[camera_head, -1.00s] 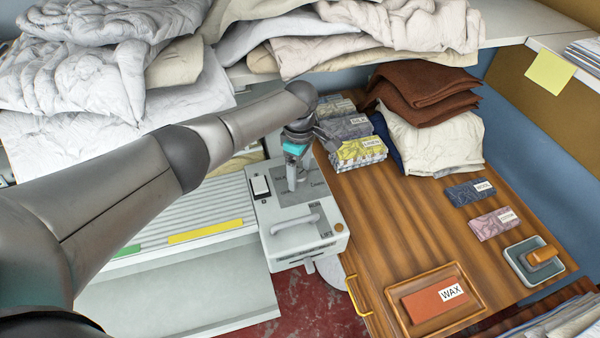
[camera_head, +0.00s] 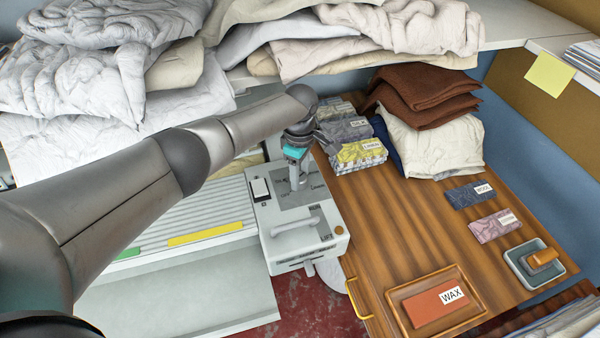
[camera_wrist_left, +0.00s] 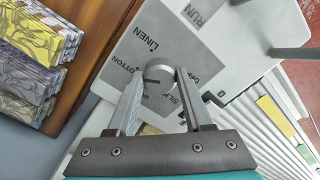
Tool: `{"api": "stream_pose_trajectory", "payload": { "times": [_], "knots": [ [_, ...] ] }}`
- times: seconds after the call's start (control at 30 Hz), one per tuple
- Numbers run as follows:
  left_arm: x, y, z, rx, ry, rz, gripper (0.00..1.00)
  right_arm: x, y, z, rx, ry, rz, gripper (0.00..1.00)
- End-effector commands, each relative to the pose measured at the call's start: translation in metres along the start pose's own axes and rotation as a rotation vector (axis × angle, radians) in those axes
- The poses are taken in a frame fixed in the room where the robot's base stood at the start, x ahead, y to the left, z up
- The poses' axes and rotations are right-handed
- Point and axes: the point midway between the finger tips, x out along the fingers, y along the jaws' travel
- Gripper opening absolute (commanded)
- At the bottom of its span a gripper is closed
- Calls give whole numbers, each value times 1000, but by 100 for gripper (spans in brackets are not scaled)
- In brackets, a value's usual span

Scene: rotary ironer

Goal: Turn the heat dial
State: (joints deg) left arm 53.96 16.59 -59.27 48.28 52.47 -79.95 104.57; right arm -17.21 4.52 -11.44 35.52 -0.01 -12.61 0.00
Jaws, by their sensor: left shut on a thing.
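The heat dial (camera_wrist_left: 159,75) is a small round grey knob on the control box's top panel (camera_wrist_left: 185,37). The words LINEN, COTTON and SILK are printed around it in the left wrist view. My left gripper (camera_wrist_left: 158,84) is shut on the dial, with one finger on each side of it. In the head view the left gripper (camera_head: 297,178) points down onto the white control box (camera_head: 300,246) and hides most of the dial. The dial's pointer mark is too small to read surely. My right gripper is not in view.
A wooden table (camera_head: 400,235) holds a WAX tray (camera_head: 402,327). Linen piles (camera_head: 70,65) fill the back left.

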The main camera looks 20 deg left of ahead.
Motion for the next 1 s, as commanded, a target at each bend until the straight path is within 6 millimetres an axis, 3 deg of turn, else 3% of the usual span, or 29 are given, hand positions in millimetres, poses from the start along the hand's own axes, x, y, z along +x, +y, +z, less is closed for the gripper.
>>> {"api": "stream_pose_trajectory", "payload": {
  "times": [0.47, 0.73, 1.0],
  "knots": [
    [-2, -2, 1, 71, -3, -5, 0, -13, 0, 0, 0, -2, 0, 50],
    [-2, -2, 2, 268, -6, -5, 0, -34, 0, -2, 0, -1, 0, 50],
    [0, -2, 1, 524, -4, -3, 0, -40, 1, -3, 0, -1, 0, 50]
  ]
}}
